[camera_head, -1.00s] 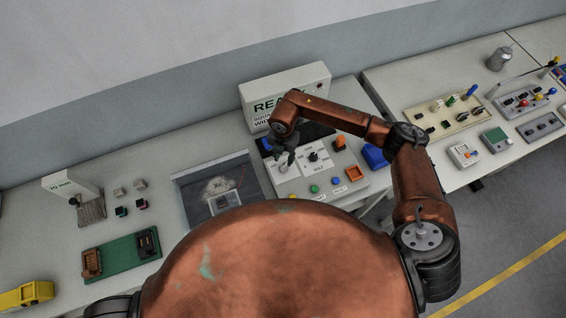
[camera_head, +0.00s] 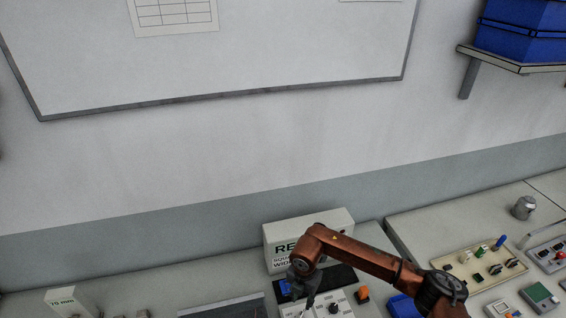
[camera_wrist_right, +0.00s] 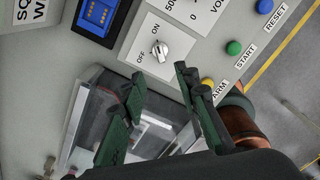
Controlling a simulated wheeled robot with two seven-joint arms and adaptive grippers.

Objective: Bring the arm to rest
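My right arm (camera_head: 370,258) is brown and reaches in from the lower right. Its dark gripper (camera_head: 303,305) points down over the left part of a control panel (camera_head: 347,310), at the bottom edge of the head view. In the right wrist view the two dark green fingers of the gripper (camera_wrist_right: 160,84) stand apart with nothing between them. A silver switch knob (camera_wrist_right: 160,50) with ON and OFF labels lies just beyond the fingertips, apart from them. My left gripper is in neither view.
A sign box (camera_head: 335,224) stands behind the panel. A blue display (camera_wrist_right: 97,13), green START button (camera_wrist_right: 234,47) and yellow ARM button (camera_wrist_right: 207,82) are close to the fingers. A beige connector board (camera_head: 466,272) lies to the right. A whiteboard (camera_head: 290,45) hangs above.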

